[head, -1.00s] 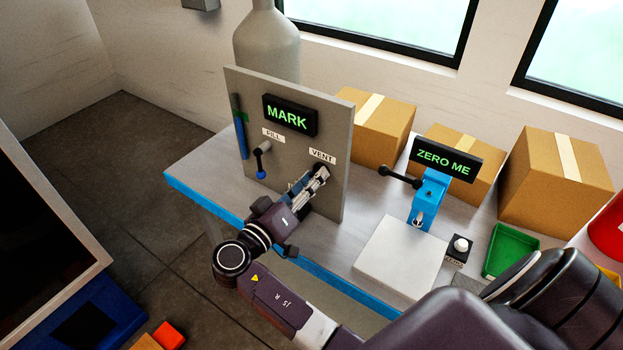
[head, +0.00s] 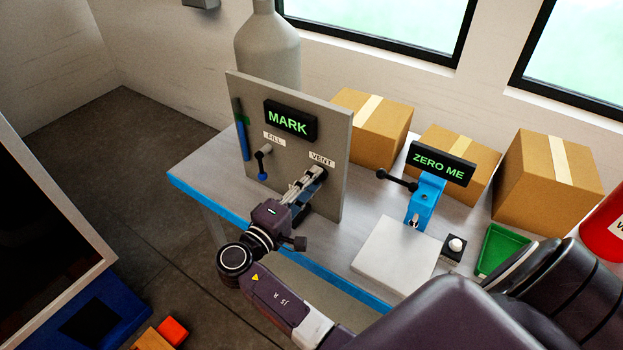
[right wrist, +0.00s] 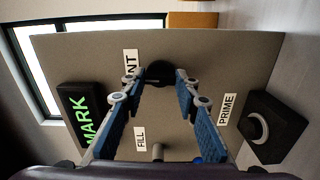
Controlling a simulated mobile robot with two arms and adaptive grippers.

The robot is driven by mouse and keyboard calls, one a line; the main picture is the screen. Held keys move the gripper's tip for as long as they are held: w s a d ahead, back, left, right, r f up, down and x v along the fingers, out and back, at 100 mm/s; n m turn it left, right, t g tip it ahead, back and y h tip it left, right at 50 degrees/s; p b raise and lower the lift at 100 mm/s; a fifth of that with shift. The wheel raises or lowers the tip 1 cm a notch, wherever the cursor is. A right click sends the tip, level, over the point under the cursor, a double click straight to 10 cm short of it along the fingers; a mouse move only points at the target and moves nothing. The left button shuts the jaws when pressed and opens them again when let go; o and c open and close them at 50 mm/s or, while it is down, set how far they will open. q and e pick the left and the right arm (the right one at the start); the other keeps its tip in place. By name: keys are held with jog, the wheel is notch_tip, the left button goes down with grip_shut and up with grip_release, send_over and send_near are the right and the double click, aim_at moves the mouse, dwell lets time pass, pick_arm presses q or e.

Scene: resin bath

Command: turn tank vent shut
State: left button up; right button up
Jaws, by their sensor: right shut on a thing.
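A grey upright panel (head: 340,130) carries a lit MARK display (head: 290,121) and the labels FILL and VENT (head: 321,159). My right gripper (head: 316,174) is at the panel just below the VENT label. In the right wrist view, the fingers (right wrist: 160,76) stand on either side of the dark round vent part (right wrist: 159,70), shut on it. The vent handle is mostly hidden by my gripper in the head view, so its angle cannot be told. My left gripper is out of view.
The fill valve's lever (head: 261,163) with a blue end hangs beside my gripper. A PRIME button box (right wrist: 270,127) shows in the wrist view. A ZERO ME display (head: 443,162) on a blue stand, cardboard boxes (head: 545,185) and a green tray (head: 503,250) are to the right.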

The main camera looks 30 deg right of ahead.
jog(key=shift+n, duration=0.5)
jog(key=o, duration=1.1)
jog(key=shift+w, duration=0.1)
jog(key=shift+o, duration=0.2)
